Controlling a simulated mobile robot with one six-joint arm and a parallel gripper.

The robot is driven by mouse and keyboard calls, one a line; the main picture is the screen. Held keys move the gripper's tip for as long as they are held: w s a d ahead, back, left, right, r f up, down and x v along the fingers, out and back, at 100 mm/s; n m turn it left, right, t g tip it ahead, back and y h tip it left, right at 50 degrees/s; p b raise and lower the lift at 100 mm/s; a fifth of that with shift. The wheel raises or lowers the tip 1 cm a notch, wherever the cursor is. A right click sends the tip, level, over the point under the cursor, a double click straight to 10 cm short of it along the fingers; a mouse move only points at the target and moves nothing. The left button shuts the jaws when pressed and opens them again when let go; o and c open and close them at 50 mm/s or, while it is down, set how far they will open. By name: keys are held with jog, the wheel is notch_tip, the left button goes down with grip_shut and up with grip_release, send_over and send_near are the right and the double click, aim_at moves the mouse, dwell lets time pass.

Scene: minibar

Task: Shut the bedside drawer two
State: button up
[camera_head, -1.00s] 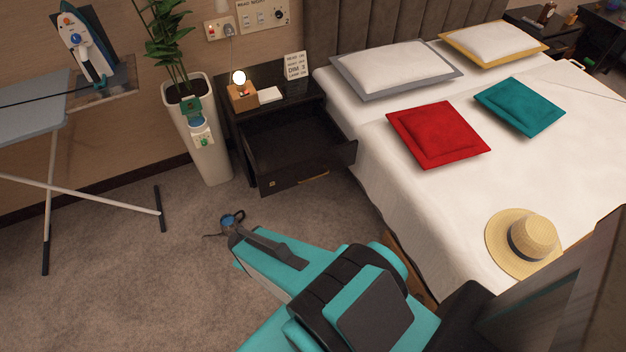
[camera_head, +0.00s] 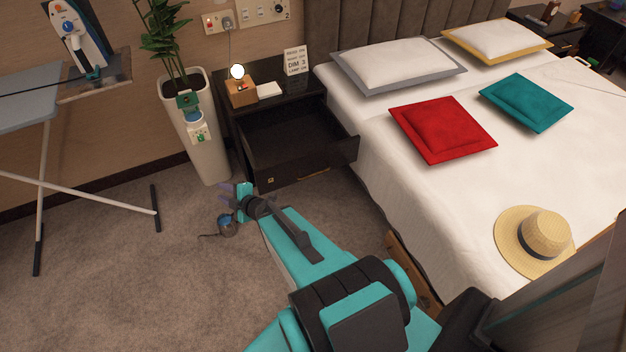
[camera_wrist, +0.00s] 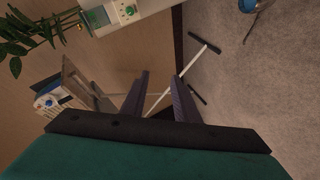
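The black bedside drawer (camera_head: 303,162) beside the bed is pulled out of its bedside table (camera_head: 314,83), and its inside looks empty. A small gold-coloured handle (camera_head: 313,176) is on its front. My gripper (camera_head: 229,195) is in front of the drawer's left end, near its front in the picture; I cannot tell the exact gap. In the wrist view my gripper (camera_wrist: 159,85) has its two dark fingers apart with nothing between them. The drawer does not show in the wrist view.
A white planter (camera_head: 201,145) stands left of the bedside table. An ironing board (camera_head: 28,98) is at the left. The bed (camera_head: 425,180) borders the drawer on the right. A small round blue object (camera_head: 227,226) lies on the carpet, which is otherwise clear there.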

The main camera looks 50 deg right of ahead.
jog(key=s+d+n+t+y+b, duration=0.1)
jog(key=d+n+t+y+b, duration=0.15)
jog(key=d+n+b, duration=0.2)
jog(key=h+b, duration=0.4)
jog(key=b, duration=1.2)
send_near(314, 174)
jog(key=s, duration=0.3)
jog(key=shift+s+d+r+y, duration=0.15)
jog(key=shift+d+r+y, duration=0.1)
jog(key=shift+d, duration=0.2)
jog(key=shift+f, duration=0.1)
jog(key=shift+m, duration=0.25)
jog(key=shift+w+a+f+b, duration=0.15)
jog(key=shift+w+f, duration=0.25)
jog(key=shift+w, duration=1.85)
jog(key=shift+w+d+f+b, duration=0.1)
jog(key=shift+w+f, duration=0.3)
jog(key=shift+w, duration=1.85)
jog(key=shift+w+a+f+b, duration=0.15)
jog(key=shift+w+f, duration=0.25)
jog(key=shift+w, duration=1.9)
grip_shut()
